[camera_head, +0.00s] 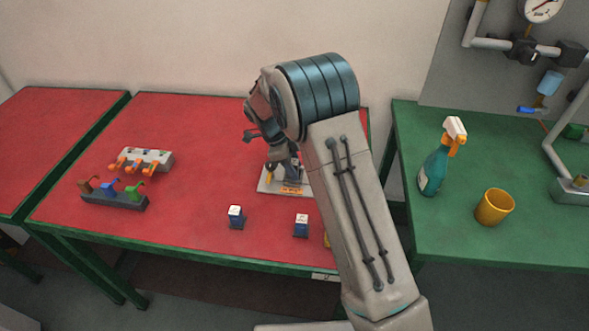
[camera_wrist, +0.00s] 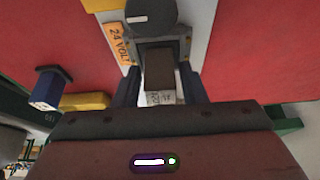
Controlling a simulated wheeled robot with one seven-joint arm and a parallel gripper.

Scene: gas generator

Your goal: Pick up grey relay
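A dark grey-brown block with a white labelled end, which looks like the grey relay (camera_wrist: 160,72), sits between the two fingers of my gripper (camera_wrist: 160,88) in the wrist view. The fingers flank it; I cannot tell whether they press on it. It is over or at the pale base plate (camera_wrist: 201,22) with an orange 24 VOLT label (camera_wrist: 118,44). In the head view my gripper (camera_head: 293,172) points down at this plate (camera_head: 270,188), partly hidden by my arm. The relay cannot be made out there.
Two blue relays with white tops, left (camera_head: 235,217) and right (camera_head: 301,226), stand near the red table's front edge. Two racks (camera_head: 142,160) (camera_head: 114,196) with coloured clips stand at left. A spray bottle (camera_head: 435,170) and yellow cup (camera_head: 494,207) are on the green table.

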